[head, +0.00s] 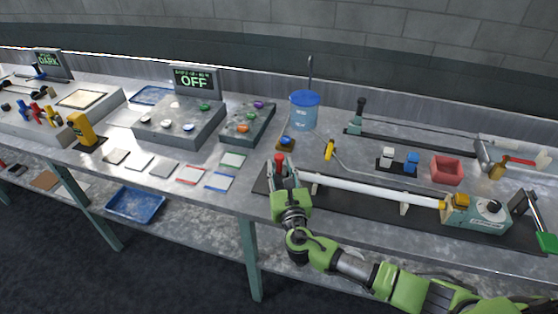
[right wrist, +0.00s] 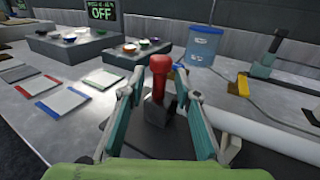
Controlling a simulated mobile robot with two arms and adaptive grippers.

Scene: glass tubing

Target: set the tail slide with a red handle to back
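The tail slide's red handle (head: 280,161) stands up at the left end of the long black rail (head: 262,182) on the bench. In the right wrist view the red knob (right wrist: 161,65) sits on a dark grey block (right wrist: 157,108). My right gripper (head: 284,178) is at this end of the rail, on the near side of the handle. In the right wrist view its teal fingers (right wrist: 160,84) are spread, one on each side of the handle, with gaps visible. The gripper partly hides the slide's base in the head view. My left gripper is not in view.
A white glass tube (head: 370,191) runs right from the slide to a teal machine (head: 478,212). A blue canister (head: 304,110), yellow tool (head: 329,150) and red bin (head: 446,170) stand behind. Colored-edged cards (head: 220,180) lie to the left.

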